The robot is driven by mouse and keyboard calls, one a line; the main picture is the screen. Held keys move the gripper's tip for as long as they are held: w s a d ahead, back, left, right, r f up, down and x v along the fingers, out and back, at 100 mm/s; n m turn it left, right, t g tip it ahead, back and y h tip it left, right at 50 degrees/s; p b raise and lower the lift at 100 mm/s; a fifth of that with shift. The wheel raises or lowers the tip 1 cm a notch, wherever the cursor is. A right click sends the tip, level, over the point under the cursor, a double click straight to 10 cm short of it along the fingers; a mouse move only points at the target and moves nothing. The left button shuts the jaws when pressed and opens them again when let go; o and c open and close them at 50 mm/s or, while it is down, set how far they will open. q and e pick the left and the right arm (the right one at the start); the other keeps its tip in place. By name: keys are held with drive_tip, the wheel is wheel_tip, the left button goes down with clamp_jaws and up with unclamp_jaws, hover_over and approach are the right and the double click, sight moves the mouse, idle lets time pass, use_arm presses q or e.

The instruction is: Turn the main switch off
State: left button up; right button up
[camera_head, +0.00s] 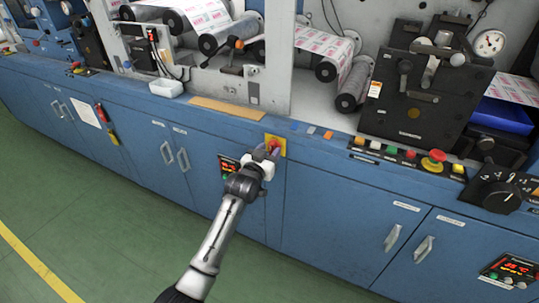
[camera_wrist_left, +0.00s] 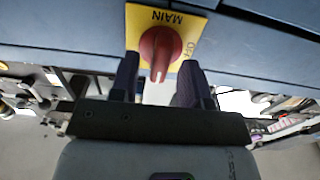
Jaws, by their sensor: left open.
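The main switch is a red rotary knob (camera_wrist_left: 160,52) on a yellow plate (camera_wrist_left: 140,18), marked MAIN and OFF, on the blue cabinet front. In the head view the yellow plate (camera_head: 281,147) shows just beyond my left gripper (camera_head: 267,156), which hides most of the knob. In the left wrist view my left gripper (camera_wrist_left: 159,80) is open, with one dark finger on each side of the knob. The knob's ridge points toward the gripper body, off the OFF mark. I cannot tell whether the fingers touch it. My right gripper is out of view.
A red-digit display panel (camera_head: 228,166) sits left of the switch. Push buttons and a red emergency stop (camera_head: 434,158) line the ledge at right. A black dial (camera_head: 500,190) juts out farther right. The green floor (camera_head: 90,210) in front is clear.

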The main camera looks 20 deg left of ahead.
use_arm(q)
drive_tip(key=shift+w, duration=0.15)
clamp_jaws()
idle(0.4)
